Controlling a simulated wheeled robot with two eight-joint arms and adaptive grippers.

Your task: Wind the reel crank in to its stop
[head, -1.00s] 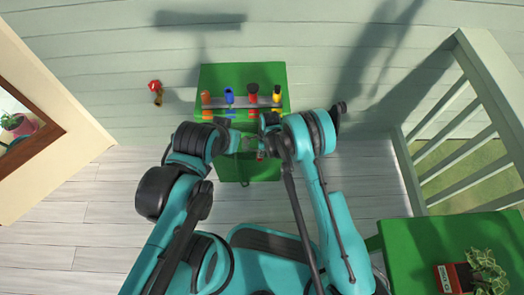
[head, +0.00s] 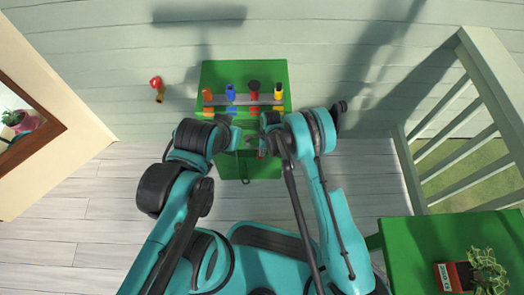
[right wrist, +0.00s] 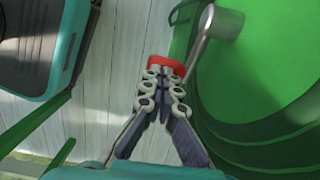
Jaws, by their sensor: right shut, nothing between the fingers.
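The reel shows in the right wrist view as a large green round body (right wrist: 262,90) with a grey metal crank arm (right wrist: 200,42). A red knob (right wrist: 166,66) is at the crank's outer end. My right gripper (right wrist: 164,84) is shut and empty, its fingertips right at the red knob and partly covering it; whether they touch it I cannot tell. In the head view my right gripper (head: 264,143) is over the green workbench (head: 245,70), and my arms hide most of the reel there. My left gripper (head: 238,140) is beside it, its fingers too small and dark to read.
A rack (head: 243,99) with several coloured-handled tools stands across the back of the workbench. A red-topped fixture (head: 156,84) is on the wall to the left. A railing (head: 455,105) and a green table (head: 420,240) with a plant are on the right. Floor at left is clear.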

